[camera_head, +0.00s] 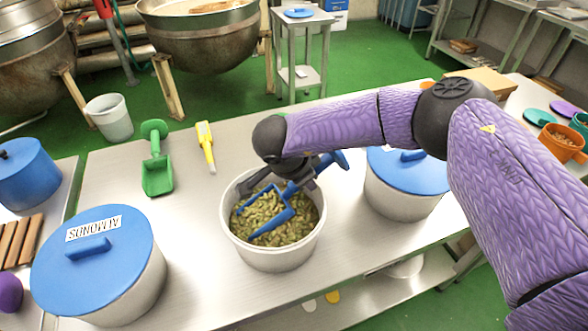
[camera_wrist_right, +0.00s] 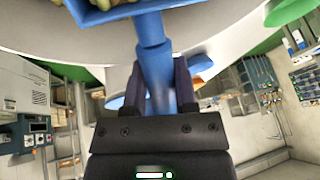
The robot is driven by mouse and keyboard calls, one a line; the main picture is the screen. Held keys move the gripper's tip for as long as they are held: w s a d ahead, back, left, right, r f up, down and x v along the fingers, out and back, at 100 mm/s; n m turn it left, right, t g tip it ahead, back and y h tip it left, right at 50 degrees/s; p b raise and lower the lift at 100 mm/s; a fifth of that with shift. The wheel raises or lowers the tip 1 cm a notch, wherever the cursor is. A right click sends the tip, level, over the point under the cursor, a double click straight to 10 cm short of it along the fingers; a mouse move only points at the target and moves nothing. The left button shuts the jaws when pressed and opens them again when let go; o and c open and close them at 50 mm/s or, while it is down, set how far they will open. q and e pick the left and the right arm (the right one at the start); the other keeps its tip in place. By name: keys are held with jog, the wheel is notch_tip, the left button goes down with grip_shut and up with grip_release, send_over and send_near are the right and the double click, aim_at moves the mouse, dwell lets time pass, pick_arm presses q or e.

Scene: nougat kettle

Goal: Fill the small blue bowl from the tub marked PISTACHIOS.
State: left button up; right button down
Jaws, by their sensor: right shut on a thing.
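An open white tub (camera_head: 230,232) of green pistachio-like pieces (camera_head: 302,222) stands in the middle of the table. No PISTACHIOS label shows on it. My right gripper (camera_head: 298,181) is over this tub, shut on the handle of a blue scoop (camera_head: 273,220). The scoop head is down inside the tub, against the pieces. In the right wrist view the blue scoop (camera_wrist_right: 153,48) runs up from between the fingers, and green pieces (camera_wrist_right: 58,8) show at its head. I cannot make out the small blue bowl for certain. My left gripper is not in view.
A blue-lidded tub marked ALMONDS (camera_head: 80,252) stands at left, another blue-lidded tub (camera_head: 400,200) at right. A green scoop (camera_head: 157,172) and a yellow tool (camera_head: 206,146) lie behind. A blue dish or lid (camera_head: 298,13) sits on a metal stand (camera_head: 318,22). Orange containers (camera_head: 560,146) are far right.

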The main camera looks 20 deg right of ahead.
aim_at(327, 156)
jog(key=d+r+y, duration=0.1)
jog(key=d+y+p, duration=0.1)
jog(key=d+y, duration=0.1)
jog(key=d+r+y+p, duration=0.1)
jog(key=shift+w+d+r+g+y, duration=0.2)
jog(key=shift+w+r+g+y, duration=0.1)
jog(key=shift+w+r, duration=0.05)
jog(key=shift+m+y, duration=0.3)
jog(key=p+v, duration=0.2)
jog(key=w+p+v, duration=0.1)
jog(key=v, duration=0.1)
jog(key=shift+d+r, duration=0.15)
jog(key=shift+d, duration=0.1)
jog(key=shift+d+r+p, duration=0.1)
jog(key=shift+r+p, duration=0.4)
jog(key=shift+r, duration=0.2)
